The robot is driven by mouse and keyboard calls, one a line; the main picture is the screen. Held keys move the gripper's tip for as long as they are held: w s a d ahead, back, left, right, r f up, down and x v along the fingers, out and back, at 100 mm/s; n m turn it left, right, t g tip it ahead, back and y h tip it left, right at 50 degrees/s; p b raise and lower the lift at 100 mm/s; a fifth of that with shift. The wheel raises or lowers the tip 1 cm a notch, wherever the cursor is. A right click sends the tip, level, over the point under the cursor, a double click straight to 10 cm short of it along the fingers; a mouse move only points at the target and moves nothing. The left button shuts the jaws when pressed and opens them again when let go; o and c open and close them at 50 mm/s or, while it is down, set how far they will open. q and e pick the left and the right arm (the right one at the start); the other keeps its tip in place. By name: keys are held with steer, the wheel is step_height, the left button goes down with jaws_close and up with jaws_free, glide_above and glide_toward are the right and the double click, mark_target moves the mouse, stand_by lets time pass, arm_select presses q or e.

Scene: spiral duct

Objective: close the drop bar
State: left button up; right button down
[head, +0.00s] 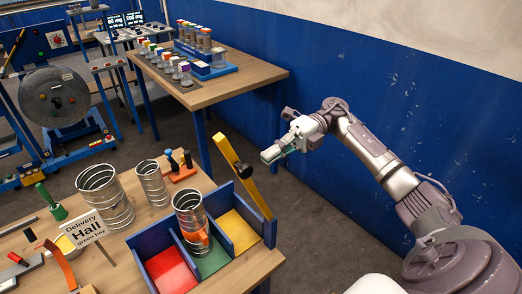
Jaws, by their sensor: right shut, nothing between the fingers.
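The drop bar (256,192) is a yellow bar with a black knob, standing raised and tilted at the right end of a blue three-bay box (226,236). Its free end points up and to the left. The bays have red, green and yellow floors. A spiral duct (188,207) stands in the green bay, with an orange piece on its lower front. My right gripper (268,154) is shut and empty, in the air to the right of the bar's upper end and apart from it in the picture. My left gripper is out of view.
Two more spiral ducts (103,197) (152,184) stand on the wooden table behind the box. A sign (87,229) reads "Delivery Hall green bay". A second table (240,77) with jars stands behind. Floor shows between the box and the blue wall.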

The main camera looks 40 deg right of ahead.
mark_target(252, 168)
steer(key=a+p, duration=0.1)
steer(key=a, duration=0.2)
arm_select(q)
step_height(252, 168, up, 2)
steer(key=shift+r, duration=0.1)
arm_select(e)
steer(key=shift+s+a+f, duration=0.1)
steer(key=shift+a+f, duration=0.05)
steer(key=shift+f, duration=0.05)
